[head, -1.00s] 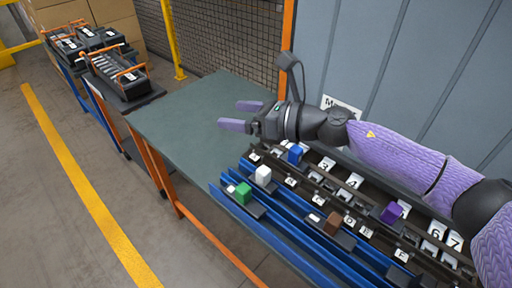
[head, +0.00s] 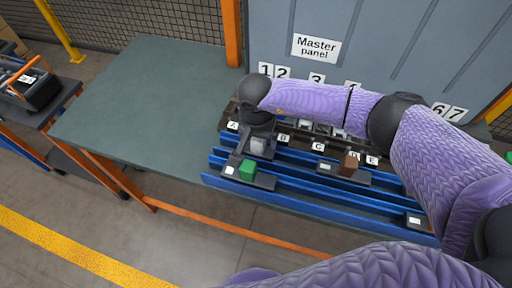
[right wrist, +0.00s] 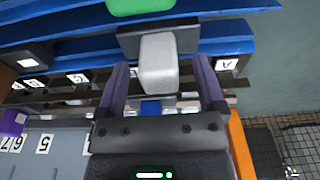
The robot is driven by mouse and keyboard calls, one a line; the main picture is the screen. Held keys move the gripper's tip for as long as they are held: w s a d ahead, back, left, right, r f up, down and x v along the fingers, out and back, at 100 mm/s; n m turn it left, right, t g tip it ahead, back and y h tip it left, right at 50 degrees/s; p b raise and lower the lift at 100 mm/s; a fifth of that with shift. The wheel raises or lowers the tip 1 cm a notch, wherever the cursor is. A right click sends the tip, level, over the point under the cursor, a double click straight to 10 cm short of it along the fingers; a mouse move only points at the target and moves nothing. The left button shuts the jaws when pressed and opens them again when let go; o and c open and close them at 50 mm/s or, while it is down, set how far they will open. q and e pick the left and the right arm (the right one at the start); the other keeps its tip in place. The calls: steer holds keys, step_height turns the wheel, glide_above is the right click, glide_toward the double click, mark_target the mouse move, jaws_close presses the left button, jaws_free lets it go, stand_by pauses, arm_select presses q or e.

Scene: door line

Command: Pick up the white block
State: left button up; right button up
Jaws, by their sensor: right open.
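The white block (head: 258,146) sits on a dark carrier in a blue rail, just behind the green block. In the right wrist view the white block (right wrist: 158,60) stands upright between the two purple fingers, with a gap on each side. My right gripper (right wrist: 159,66) is open and points down over it. In the head view my right gripper (head: 257,124) is right above the block, and its fingers are mostly hidden. I cannot tell exactly how far down the fingers reach. My left gripper is out of view.
A green block (head: 247,169) stands close in front, and a brown block (head: 349,163) farther right on the rails. A blue block (right wrist: 150,107) lies near the gripper's palm side. The green tabletop (head: 140,95) at left is clear. The Master panel (head: 316,47) stands behind.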

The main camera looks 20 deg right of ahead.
steer(key=shift+d+f, duration=0.1)
steer(key=shift+f, duration=0.8)
steer(key=shift+r, duration=0.1)
steer(key=shift+c, duration=0.2)
steer(key=shift+w, duration=0.1)
jaws_close()
